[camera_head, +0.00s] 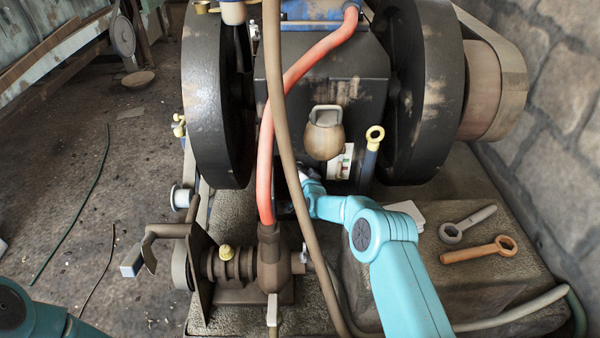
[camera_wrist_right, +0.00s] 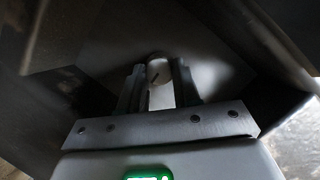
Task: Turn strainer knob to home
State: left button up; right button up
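The strainer knob (camera_wrist_right: 158,69) shows in the right wrist view as a small pale round face with a short dark slanted mark. My right gripper (camera_wrist_right: 159,82) has one dark finger on each side of it near the fingertips. The fingers are parted by about the knob's width; I cannot tell whether they press on it. In the head view my right arm reaches below the engine block, and its gripper is mostly hidden behind the hoses and in shadow. The knob cannot be made out there. Only part of my left arm shows at the lower left; its gripper is out of view.
A red hose (camera_head: 266,150) and a brown hose (camera_head: 287,150) run down in front of the engine. Black flywheels (camera_head: 215,100) (camera_head: 428,90) stand on both sides. Two wrenches (camera_head: 470,222) (camera_head: 478,250) lie on the base at right. A rusty pump with a crank (camera_head: 160,232) stands front left.

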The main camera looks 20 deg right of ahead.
jog(key=shift+c, duration=0.4)
pick_arm(q)
jog(key=shift+s+r, duration=0.1)
jog(key=shift+r, duration=0.05)
pick_arm(e)
jog(key=shift+r, duration=0.1)
pick_arm(q)
jog(key=r+p, duration=0.1)
jog(key=s+r+p, duration=0.1)
jog(key=s+r+g+p, duration=0.1)
jog(key=shift+s+d, duration=0.1)
jog(key=shift+d, duration=0.15)
pick_arm(e)
jog(key=n+h, duration=0.1)
jog(key=n, duration=0.1)
jog(key=n+g+h, duration=0.1)
jog(key=n, duration=0.1)
jog(key=shift+w+a+r+n+h, duration=0.1)
jog(key=shift+a+n+h, duration=0.1)
jog(key=shift+n+h, duration=0.1)
jog(key=o, duration=1.1)
jog(key=shift+c, duration=0.2)
